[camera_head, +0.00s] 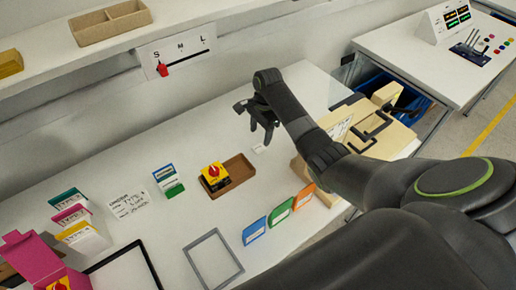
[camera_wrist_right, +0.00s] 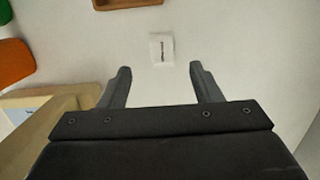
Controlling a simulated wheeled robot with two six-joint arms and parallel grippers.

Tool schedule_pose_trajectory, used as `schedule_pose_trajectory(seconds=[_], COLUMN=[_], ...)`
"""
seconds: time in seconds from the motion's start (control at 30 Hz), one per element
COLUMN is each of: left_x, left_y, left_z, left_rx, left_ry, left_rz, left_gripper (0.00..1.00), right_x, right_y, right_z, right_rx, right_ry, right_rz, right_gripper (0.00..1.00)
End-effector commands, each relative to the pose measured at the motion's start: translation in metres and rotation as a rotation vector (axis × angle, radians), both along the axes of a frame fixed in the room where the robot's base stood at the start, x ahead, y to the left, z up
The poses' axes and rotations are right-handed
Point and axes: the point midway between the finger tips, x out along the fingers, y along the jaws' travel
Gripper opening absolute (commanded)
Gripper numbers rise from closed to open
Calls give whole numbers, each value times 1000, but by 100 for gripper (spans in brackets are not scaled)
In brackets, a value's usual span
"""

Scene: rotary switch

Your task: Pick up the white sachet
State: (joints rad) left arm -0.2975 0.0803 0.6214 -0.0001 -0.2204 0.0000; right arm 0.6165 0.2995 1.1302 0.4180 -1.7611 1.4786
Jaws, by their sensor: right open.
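The white sachet (camera_wrist_right: 161,47) lies flat on the white table, with a small dark print on it. In the right wrist view it sits just beyond the fingertips and between their lines. In the head view it is a small pale patch (camera_head: 259,148) below the gripper. My right gripper (camera_head: 262,122) is open and empty, above the table and pointing down; its two fingers also show in the right wrist view (camera_wrist_right: 158,68). The sachet is apart from both fingers. My left gripper is not in view.
A brown tray (camera_head: 238,170) with a yellow and red rotary switch (camera_head: 214,176) stands left of the sachet. A beige box (camera_head: 303,168) is close on the right. Orange (camera_head: 304,197), green and blue cards stand in front. The table around the sachet is clear.

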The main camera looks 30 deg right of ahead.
Motion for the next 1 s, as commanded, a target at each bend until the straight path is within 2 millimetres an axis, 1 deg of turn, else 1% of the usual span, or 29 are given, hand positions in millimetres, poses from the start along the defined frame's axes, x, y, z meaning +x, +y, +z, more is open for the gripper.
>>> schedule_pose_trajectory(seconds=[0.03,0.1,0.27,0.5,0.63,0.77,0.97,1.0], left_x=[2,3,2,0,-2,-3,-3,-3], left_y=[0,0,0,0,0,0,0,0], left_z=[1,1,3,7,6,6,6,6], left_rx=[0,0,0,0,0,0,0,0], left_ry=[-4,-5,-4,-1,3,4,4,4], left_rz=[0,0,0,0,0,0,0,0], left_gripper=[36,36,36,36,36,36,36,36], right_x=[0,0,0,1,1,1,1,1], right_y=[1,1,2,5,6,6,6,6], right_z=[-6,-12,-19,-47,-61,-66,-66,-66], right_rx=[0,-1,0,0,-1,-2,-2,-2], right_ry=[1,1,1,2,1,-2,-2,-2], right_rz=[0,1,1,1,1,2,2,2], right_gripper=[58,58,58,58,58,58,58,53])
